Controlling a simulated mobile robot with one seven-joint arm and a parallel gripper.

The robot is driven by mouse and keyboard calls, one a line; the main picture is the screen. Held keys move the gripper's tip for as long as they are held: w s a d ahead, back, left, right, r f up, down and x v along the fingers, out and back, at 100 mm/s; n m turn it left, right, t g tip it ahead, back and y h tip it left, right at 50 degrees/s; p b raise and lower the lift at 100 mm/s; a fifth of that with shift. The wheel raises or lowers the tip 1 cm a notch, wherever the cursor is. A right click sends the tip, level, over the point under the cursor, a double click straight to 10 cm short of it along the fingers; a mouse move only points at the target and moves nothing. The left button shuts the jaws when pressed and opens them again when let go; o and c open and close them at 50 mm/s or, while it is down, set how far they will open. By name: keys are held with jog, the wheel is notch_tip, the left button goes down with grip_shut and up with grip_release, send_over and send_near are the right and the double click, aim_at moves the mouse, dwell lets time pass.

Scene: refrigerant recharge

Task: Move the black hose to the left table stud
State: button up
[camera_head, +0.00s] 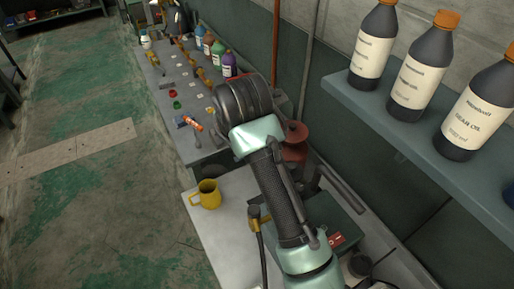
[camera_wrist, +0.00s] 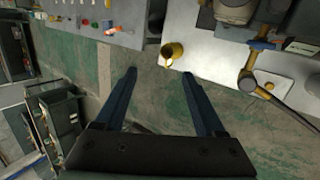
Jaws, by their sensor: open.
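In the head view my own arm hides the gripper. I cannot make out the left table stud clearly.
A yellow mug (camera_head: 207,194) stands on the near table's left corner; it also shows in the wrist view (camera_wrist: 172,52). The far bench (camera_head: 165,95) holds several bottles and small items. A shelf (camera_head: 400,130) with dark bottles is at right. The floor at left is clear.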

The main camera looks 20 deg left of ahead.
aim_at(254, 209)
jog(key=s+d+f+n+g+h+p, duration=0.1)
jog(key=s+d, duration=0.1)
jog(key=s+d+f+n+g+h+p, duration=0.1)
jog(key=s+d+n+g, duration=0.1)
jog(key=d, duration=0.1)
jog(key=s+d+f+n+g+h+p, duration=0.1)
jog(key=s+d+n+h+p, duration=0.1)
jog(key=shift+d+f+g, duration=0.1)
jog(key=shift+d+g, duration=0.05)
jog(key=shift+g, duration=0.25)
jog(key=shift+s+d+f+n, duration=0.25)
jog(key=shift+s+n, duration=0.05)
notch_tip(254, 209, down, 9)
jog(key=shift+w+f+b, duration=0.1)
jog(key=shift+w+b, duration=0.05)
jog(key=shift+b, duration=0.8)
jog(key=shift+a+r, duration=0.1)
jog(key=shift+r, duration=0.15)
jog(key=shift+w+f, duration=0.1)
jog(key=shift+f, duration=0.1)
grip_shut()
